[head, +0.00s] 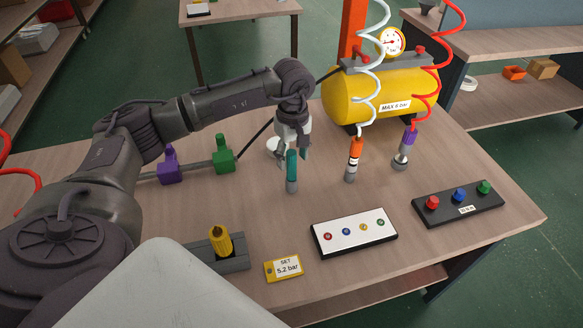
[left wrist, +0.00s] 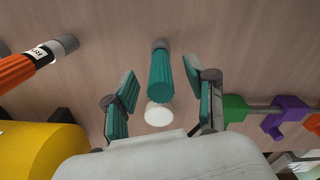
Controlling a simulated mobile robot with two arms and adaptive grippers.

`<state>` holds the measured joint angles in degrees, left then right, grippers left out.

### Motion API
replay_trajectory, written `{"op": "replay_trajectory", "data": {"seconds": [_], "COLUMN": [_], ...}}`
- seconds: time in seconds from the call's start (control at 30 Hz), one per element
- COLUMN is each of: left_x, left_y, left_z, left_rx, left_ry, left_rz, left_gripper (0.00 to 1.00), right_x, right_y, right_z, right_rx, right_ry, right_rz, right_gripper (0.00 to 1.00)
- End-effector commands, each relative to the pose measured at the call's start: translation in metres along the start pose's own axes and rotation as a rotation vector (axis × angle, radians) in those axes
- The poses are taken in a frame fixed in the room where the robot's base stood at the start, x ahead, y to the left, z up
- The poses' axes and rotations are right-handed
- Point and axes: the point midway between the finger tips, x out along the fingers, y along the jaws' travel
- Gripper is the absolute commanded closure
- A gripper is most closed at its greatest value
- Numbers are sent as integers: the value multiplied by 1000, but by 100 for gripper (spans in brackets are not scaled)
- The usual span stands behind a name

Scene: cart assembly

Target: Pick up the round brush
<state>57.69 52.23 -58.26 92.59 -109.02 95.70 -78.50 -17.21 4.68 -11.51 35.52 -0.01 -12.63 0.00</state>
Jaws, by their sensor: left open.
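A teal ribbed handle with a grey lower end (head: 291,172) stands upright on the table; I take it for the round brush, though I cannot make out bristles. It also shows in the left wrist view (left wrist: 161,76). My left gripper (head: 294,157) is open just above and around its top, coming from behind it. In the left wrist view the two teal-padded fingers (left wrist: 160,98) stand on either side of the handle, with a visible gap on both sides. My right gripper is not in view.
An orange tool (head: 354,158) and a purple tool (head: 405,147) stand to the right under coiled hoses. Behind them is a yellow tank (head: 350,95). Green (head: 223,156) and purple (head: 170,167) valves lie left. Button panels are in front.

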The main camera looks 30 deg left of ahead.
Motion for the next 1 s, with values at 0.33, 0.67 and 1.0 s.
{"op": "replay_trajectory", "data": {"seconds": [0.33, 0.67, 1.0], "left_x": [45, 50, 50], "left_y": [1, 1, 1], "left_z": [-6, -6, -6], "left_rx": [1, 0, 0], "left_ry": [-1, -1, -1], "left_rz": [-3, 0, 0], "left_gripper": [44, 51, 100], "right_x": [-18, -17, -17], "right_y": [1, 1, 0], "right_z": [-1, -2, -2], "right_rx": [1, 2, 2], "right_ry": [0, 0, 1], "right_rz": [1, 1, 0], "right_gripper": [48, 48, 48]}}
